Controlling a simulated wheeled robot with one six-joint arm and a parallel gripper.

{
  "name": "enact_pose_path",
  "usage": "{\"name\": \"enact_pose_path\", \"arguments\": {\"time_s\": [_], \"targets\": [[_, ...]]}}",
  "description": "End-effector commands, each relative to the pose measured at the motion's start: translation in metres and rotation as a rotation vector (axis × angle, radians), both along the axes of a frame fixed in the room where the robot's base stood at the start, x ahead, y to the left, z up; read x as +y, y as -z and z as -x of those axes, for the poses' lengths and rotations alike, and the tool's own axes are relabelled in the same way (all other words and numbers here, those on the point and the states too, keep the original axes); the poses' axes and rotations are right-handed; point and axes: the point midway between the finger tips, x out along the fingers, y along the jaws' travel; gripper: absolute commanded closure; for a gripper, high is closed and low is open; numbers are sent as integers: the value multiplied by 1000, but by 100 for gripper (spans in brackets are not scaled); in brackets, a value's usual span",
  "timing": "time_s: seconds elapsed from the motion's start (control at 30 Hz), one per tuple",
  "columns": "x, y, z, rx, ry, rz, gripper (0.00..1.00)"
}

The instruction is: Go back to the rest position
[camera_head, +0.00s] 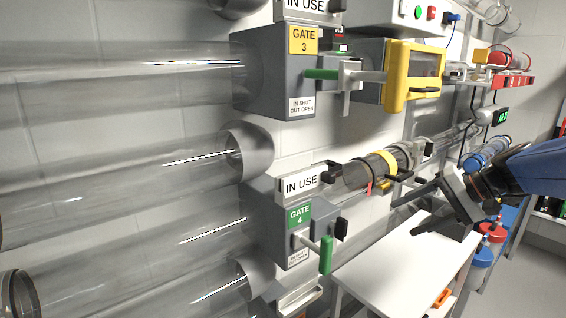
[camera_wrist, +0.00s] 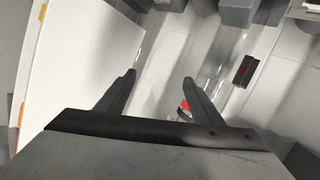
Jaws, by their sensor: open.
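My gripper (camera_head: 402,192) reaches in from the right in the head view, above the white table, with its fingers pointing left toward the tubes. In the wrist view its two dark fingers (camera_wrist: 158,82) stand apart with nothing between them. A clear carrier with a yellow band (camera_head: 380,164) sits by the wall just beyond my gripper; the fingers appear apart from it, though the exact gap is hard to tell. No rest position is marked in either view.
The white table (camera_head: 395,268) stands below my gripper. Gate 4 (camera_head: 300,215) with a green handle and gate 3 (camera_head: 303,40) are on the wall to the left. A yellow-framed box (camera_head: 412,75) is above. Large clear tubes (camera_head: 110,170) fill the left. Red and blue lids (camera_head: 490,232) are at right.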

Motion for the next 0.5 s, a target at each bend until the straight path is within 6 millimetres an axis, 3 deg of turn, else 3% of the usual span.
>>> {"name": "enact_pose_path", "arguments": {"time_s": [0.03, 0.2, 0.5], "targets": [[15, 5, 17, 11, -26, 48, 39], [44, 30, 69, 44, -94, 214, 39], [60, 69, 152, 26, -197, 515, 39]]}}
